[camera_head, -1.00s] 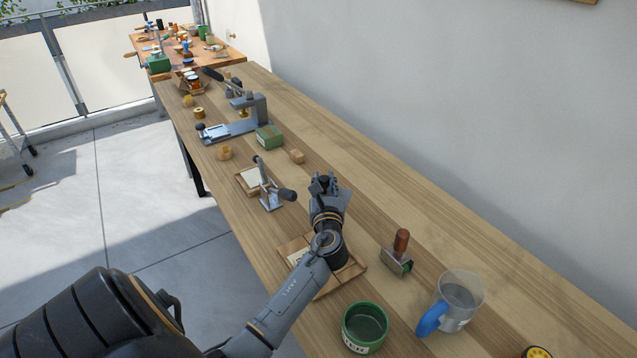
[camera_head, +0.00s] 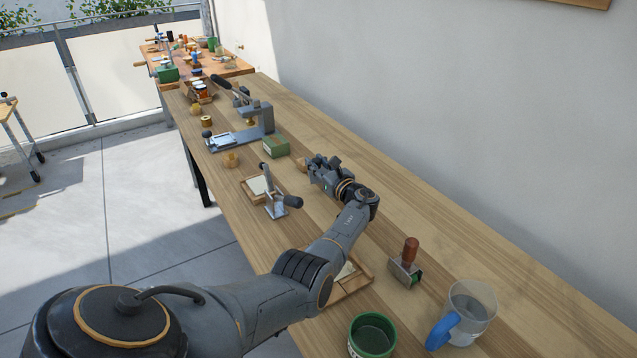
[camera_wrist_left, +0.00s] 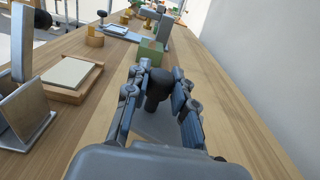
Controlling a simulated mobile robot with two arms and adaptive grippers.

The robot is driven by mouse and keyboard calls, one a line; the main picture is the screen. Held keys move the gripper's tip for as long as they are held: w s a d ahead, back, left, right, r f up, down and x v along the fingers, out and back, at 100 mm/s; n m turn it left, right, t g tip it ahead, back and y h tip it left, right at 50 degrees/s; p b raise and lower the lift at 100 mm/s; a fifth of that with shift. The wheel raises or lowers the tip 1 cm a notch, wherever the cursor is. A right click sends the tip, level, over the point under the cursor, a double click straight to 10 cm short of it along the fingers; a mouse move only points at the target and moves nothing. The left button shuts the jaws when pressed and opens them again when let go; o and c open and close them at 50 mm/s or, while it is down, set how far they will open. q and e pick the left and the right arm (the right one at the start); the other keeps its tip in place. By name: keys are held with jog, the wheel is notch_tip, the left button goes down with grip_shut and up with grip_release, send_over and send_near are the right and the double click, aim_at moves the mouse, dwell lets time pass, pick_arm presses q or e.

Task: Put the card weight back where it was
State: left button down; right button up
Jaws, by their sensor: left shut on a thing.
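My left gripper (camera_head: 324,172) is shut on the card weight, over the right half of the bench beside the lever clamp. In the left wrist view, the card weight (camera_wrist_left: 157,88) shows as a dark rounded knob between the two fingers of the gripper (camera_wrist_left: 158,95). Its lower part is hard to make out, and in the head view the fingers hide it. A wooden tray with a pale card (camera_head: 347,270) lies partly hidden behind my left forearm. Another small tray with a pale card (camera_head: 257,186) sits by the lever clamp (camera_head: 274,205). My right gripper is out of view.
A green box (camera_head: 276,147) and a grey press (camera_head: 250,128) stand beyond the gripper. A small wooden block (camera_head: 302,164) is right by the fingers. A wooden-handled stamp (camera_head: 408,262), green pot (camera_head: 372,337) and clear jug (camera_head: 470,305) stand nearer. The wall side is clear.

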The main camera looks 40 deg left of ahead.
aim_at(309, 170)
pick_arm(q)
notch_tip(309, 170, down, 4)
jog(key=shift+f+b, duration=0.25)
jog(key=shift+b, duration=0.9)
jog(key=shift+f, duration=0.1)
jog(key=shift+f, duration=0.15)
jog(key=c, duration=1.1)
grip_release()
